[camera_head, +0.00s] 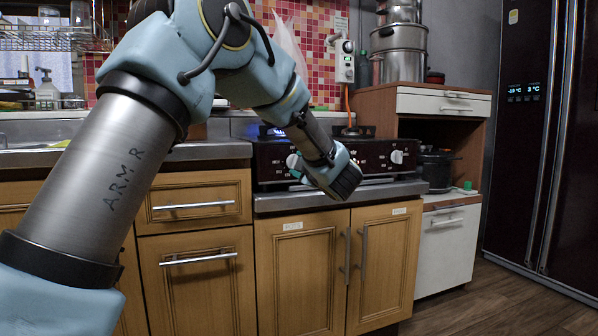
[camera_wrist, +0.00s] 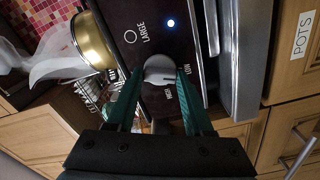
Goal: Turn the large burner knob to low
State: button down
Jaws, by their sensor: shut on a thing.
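The large burner knob (camera_wrist: 160,70) is a round, pale grey knob on the dark stove front, beside the printed word LARGE. In the wrist view the green fingers of my gripper (camera_wrist: 160,74) are shut on it, one on each side. The words LOW and HIGH are printed around the knob; I cannot tell clearly where its pointer stands. In the head view the knob (camera_head: 293,162) shows at the left of the stove front (camera_head: 372,158), beside my wrist, and the fingers cannot be made out.
A blue flame (camera_head: 265,131) burns at the left burner. A second knob (camera_head: 397,157) is at the right of the stove. A brass-coloured pot (camera_wrist: 96,42) is close to the panel in the wrist view. A counter edge (camera_head: 270,203) and wooden cupboards (camera_head: 300,270) lie below.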

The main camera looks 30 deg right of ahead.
dwell(0.4)
jog(key=shift+c, duration=1.4)
grip_release()
jog(key=s+a+p, duration=0.1)
jog(key=s, duration=0.9)
jog(key=shift+s+a, duration=0.2)
jog(key=shift+s, duration=0.2)
jog(key=shift+w, duration=0.15)
